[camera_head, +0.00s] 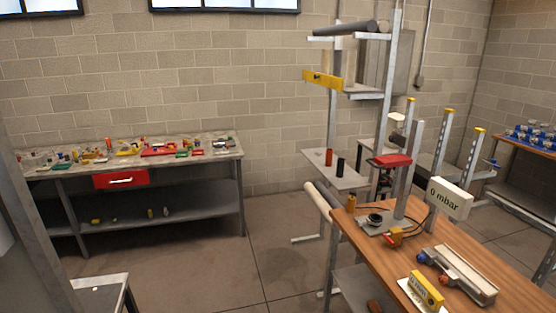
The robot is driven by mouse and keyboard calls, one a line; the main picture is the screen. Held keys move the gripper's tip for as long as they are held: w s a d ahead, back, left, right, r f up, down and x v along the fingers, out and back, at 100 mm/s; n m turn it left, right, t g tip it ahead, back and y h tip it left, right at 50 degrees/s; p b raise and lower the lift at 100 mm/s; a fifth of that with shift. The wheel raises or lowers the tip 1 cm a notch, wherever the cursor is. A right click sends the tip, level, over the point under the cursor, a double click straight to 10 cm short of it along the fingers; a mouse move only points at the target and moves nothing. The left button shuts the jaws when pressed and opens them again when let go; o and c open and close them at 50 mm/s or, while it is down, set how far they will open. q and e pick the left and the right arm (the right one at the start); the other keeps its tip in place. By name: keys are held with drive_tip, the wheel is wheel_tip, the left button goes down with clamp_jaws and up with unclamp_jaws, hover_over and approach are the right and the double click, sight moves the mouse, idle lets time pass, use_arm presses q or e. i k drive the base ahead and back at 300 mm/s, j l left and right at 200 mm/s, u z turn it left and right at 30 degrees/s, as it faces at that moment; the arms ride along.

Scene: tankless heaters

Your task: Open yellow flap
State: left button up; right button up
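A yellow plate (322,79), which looks like the yellow flap, is fixed to the upper part of a tall metal stand (332,125). It is tilted slightly, with a small dark spot near its middle. I cannot tell from here whether it is open or closed. A yellow block (426,291) lies on a white base on the wooden table at the lower right. Neither of my grippers is in view.
A cluttered bench (232,150) with a red drawer (121,179) stands at the left wall. The floor (200,275) between them is clear.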

sight(332, 82)
drive_tip(key=i+j, duration=0.15)
drive_tip(key=i, duration=0.95)
drive_tip(key=i+j, duration=0.1)
drive_tip(key=i, duration=1)
